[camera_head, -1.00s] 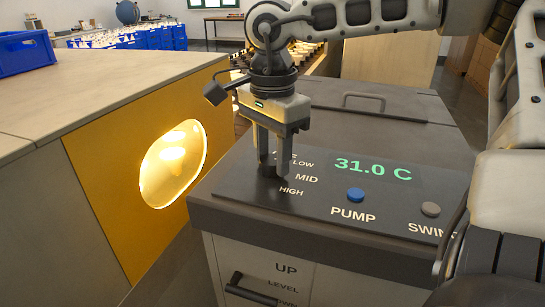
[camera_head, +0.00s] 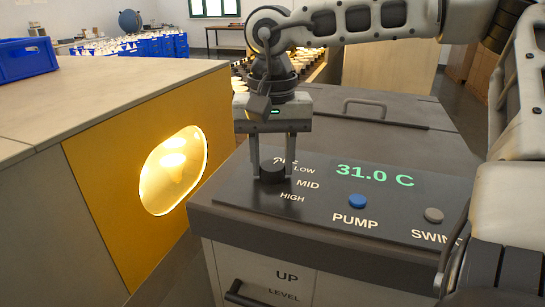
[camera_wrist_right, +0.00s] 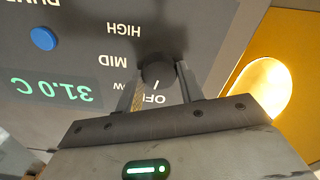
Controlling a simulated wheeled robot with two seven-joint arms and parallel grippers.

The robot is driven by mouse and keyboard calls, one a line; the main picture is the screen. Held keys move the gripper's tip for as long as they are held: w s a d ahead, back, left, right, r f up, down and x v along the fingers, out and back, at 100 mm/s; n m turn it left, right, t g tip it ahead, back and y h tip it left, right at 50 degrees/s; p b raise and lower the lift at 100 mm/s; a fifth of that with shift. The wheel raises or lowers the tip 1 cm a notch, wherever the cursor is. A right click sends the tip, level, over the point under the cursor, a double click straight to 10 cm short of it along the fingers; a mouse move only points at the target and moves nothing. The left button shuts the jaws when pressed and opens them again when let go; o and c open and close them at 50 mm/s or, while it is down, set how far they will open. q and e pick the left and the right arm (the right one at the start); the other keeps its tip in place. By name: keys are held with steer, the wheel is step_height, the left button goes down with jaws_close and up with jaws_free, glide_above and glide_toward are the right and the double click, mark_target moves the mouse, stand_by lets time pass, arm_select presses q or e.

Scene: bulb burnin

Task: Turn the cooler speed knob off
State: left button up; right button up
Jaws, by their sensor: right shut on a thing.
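The cooler speed knob (camera_head: 272,173) is a dark round knob on the black control panel of the cooler (camera_head: 375,137), beside the labels LOW, MID and HIGH. In the right wrist view the knob (camera_wrist_right: 158,70) shows a white pointer mark facing the OFF label (camera_wrist_right: 154,99), which is partly covered by a finger. My right gripper (camera_head: 272,172) points down with its two fingers on either side of the knob, shut on it. My left gripper is not in view.
The panel also has a blue PUMP button (camera_head: 358,201), a grey SWING button (camera_head: 433,215) and a green 31.0 C display (camera_head: 375,175). A yellow-fronted cabinet (camera_head: 100,195) with a glowing round window (camera_head: 172,170) stands close on the left.

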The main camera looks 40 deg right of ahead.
mark_target(272, 165)
steer(key=shift+n, duration=1.2)
steer(key=o, duration=1)
step_height(272, 165, up, 16)
steer(key=shift+p, duration=0.35)
